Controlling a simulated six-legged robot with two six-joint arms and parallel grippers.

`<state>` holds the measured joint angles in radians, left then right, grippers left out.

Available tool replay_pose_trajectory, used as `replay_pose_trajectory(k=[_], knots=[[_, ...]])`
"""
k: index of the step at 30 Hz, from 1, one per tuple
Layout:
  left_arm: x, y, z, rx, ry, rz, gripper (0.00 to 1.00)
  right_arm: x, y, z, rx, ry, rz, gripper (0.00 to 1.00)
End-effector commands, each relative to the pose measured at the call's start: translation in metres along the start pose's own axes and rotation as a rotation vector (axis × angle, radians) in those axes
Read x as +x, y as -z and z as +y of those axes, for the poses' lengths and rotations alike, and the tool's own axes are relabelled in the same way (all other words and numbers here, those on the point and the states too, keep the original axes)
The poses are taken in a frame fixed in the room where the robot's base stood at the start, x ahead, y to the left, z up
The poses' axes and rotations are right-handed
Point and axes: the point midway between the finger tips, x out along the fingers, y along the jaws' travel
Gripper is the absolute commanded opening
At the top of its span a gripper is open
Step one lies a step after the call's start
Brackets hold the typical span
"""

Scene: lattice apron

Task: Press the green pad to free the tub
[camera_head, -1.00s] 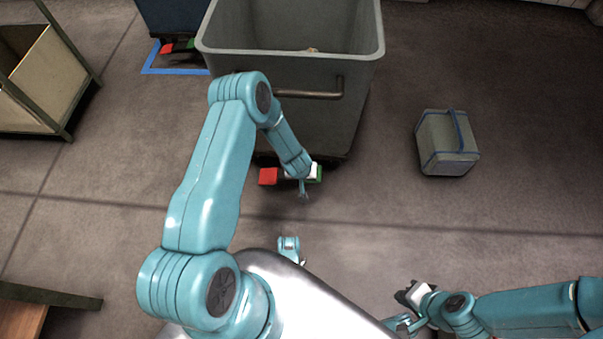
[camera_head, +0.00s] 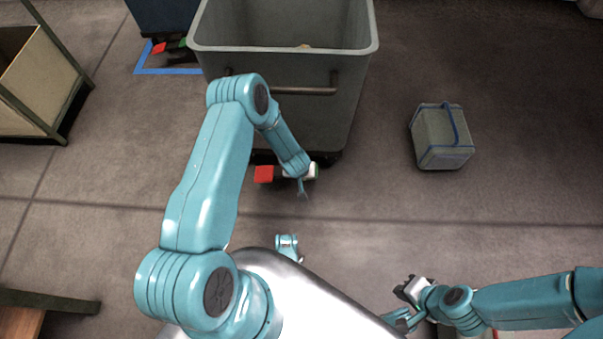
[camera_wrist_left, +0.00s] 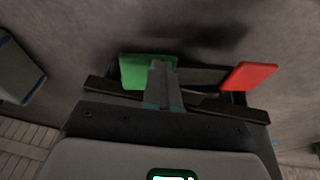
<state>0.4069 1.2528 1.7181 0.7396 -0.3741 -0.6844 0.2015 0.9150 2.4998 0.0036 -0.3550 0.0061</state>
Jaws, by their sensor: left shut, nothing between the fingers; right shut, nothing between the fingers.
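The large grey tub (camera_head: 332,105) stands upright at the top middle of the head view, with a bar handle on its near side. At its base are a green pad (camera_head: 315,171) and a red pad (camera_head: 264,173). The wrist view also shows the green pad (camera_wrist_left: 138,73) and the red pad (camera_wrist_left: 249,76). My left gripper (camera_head: 303,190) is shut and empty right beside the green pad. In the wrist view its fingers (camera_wrist_left: 163,85) overlap the green pad's right edge; contact cannot be told. My right gripper (camera_head: 393,318) is shut and empty at the lower right, away from the tub.
A grey box with a blue strap (camera_head: 441,138) stands on the floor at the right. A dark blue bin (camera_head: 160,14) is at the top left by blue floor tape (camera_head: 168,71). A framed beige bin (camera_head: 35,85) stands at the left. Floor between tub and box is clear.

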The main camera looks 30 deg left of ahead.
Motion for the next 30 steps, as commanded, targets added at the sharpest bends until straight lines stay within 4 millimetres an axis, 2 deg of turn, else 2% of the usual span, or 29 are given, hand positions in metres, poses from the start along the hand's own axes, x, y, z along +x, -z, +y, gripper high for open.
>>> replay_pose_trajectory(k=[30], knots=[[0.035,-0.010,0.020,0.001,-0.001,0.000,0.00,0.013,0.008,0.005,-0.003,0.001,0.027,0.00]])
